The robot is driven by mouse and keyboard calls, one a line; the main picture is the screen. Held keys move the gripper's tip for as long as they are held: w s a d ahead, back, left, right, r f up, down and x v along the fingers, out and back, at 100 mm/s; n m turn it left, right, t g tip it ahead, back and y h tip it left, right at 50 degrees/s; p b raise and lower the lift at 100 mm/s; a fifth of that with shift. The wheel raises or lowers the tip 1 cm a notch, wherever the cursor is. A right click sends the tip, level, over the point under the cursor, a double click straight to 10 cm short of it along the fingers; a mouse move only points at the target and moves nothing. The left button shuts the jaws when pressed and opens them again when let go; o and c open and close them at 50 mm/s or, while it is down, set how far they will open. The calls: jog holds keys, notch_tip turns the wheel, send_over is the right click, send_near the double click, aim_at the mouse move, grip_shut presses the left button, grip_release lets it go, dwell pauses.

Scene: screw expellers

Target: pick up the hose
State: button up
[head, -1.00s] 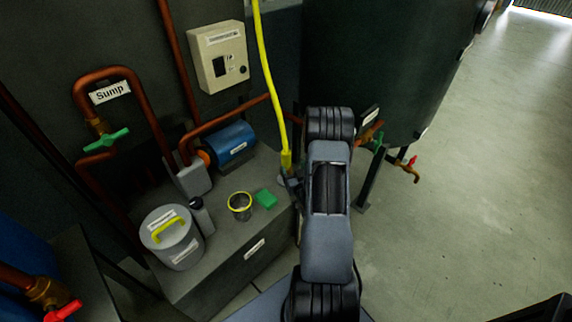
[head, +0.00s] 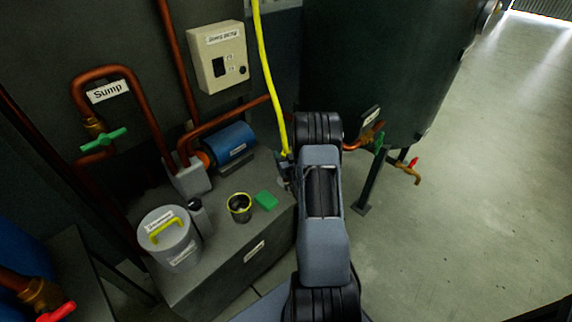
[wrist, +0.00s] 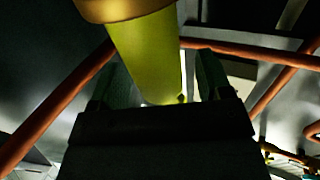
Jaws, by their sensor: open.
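The yellow hose (head: 266,75) hangs down from the top of the head view, and its lower end reaches my gripper (head: 286,170), just left of my arm. The wrist view shows the hose (wrist: 150,50) close up, with a brass-coloured end (wrist: 120,8) at the top edge. There my gripper (wrist: 155,78) is open, with one dark finger on each side of the hose. The hose lies between the fingers, or just beyond them. I cannot tell whether either finger touches it. My arm hides part of the gripper in the head view.
A dark tank (head: 375,70) stands behind my arm. Copper pipes (head: 150,115) run at the left. The floor at the right is clear.

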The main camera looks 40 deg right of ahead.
jog(key=shift+c, duration=0.4)
jog(key=c, duration=1.1)
jog(key=shift+r, duration=0.15)
